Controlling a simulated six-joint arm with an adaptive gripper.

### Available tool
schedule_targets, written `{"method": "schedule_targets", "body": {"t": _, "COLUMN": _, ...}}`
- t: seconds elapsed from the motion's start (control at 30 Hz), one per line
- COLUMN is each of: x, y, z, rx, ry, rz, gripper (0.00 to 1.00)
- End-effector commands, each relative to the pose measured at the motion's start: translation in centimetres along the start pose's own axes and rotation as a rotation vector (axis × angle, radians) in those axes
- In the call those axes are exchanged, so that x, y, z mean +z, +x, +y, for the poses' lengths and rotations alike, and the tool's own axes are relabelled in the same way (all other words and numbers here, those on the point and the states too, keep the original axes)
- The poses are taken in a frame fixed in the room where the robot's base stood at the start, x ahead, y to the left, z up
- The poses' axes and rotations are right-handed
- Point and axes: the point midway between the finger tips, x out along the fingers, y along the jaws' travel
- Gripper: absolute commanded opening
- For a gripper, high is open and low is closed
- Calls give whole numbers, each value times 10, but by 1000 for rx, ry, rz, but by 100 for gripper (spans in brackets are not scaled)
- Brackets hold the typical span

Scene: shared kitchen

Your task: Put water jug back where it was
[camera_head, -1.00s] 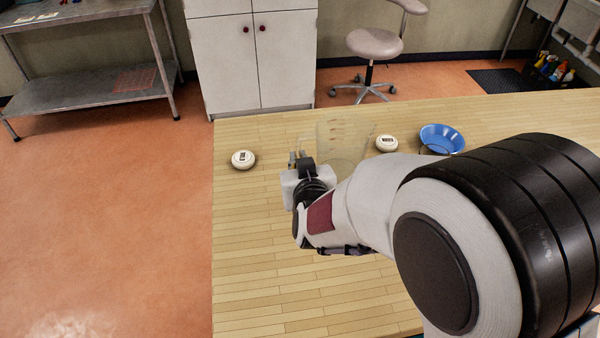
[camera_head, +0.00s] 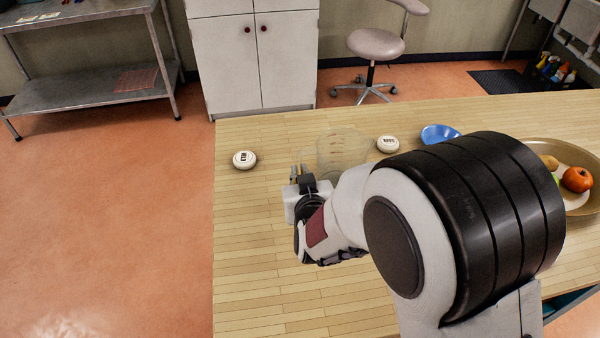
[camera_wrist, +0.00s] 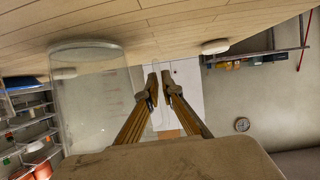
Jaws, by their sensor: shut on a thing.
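The clear water jug (camera_head: 338,148) is over the wooden table, just right of my gripper (camera_head: 299,174) in the head view. In the wrist view the jug (camera_wrist: 92,100) shows upside down on the left, seen through, with its base close to the tabletop. I cannot tell whether the base touches the wood. My gripper (camera_wrist: 160,88) is shut on the jug's thin clear handle, which shows faintly between the fingertips. The jug looks about upright. My arm hides part of its lower right side in the head view.
Two labelled white discs lie on the table (camera_head: 255,260): the left disc (camera_head: 244,160) and the right disc (camera_head: 388,144), beside the jug. A blue bowl (camera_head: 440,133) and a fruit dish (camera_head: 540,146) stand farther right. The table's left and front-left area is clear.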

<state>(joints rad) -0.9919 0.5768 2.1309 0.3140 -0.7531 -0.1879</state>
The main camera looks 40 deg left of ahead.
Motion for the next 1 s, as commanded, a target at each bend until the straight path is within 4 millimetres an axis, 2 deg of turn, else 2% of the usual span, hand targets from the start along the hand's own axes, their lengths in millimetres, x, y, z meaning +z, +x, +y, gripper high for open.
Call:
{"method": "schedule_targets", "body": {"t": 0.5, "x": 4, "y": 2, "z": 0, "rx": 0, "ry": 0, "rz": 1, "gripper": 0}}
{"method": "schedule_targets", "body": {"t": 0.6, "x": 4, "y": 2, "z": 0, "rx": 0, "ry": 0, "rz": 0, "gripper": 22}}
{"method": "schedule_targets", "body": {"t": 1.0, "x": 3, "y": 2, "z": 0, "rx": 0, "ry": 0, "rz": 1, "gripper": 22}}
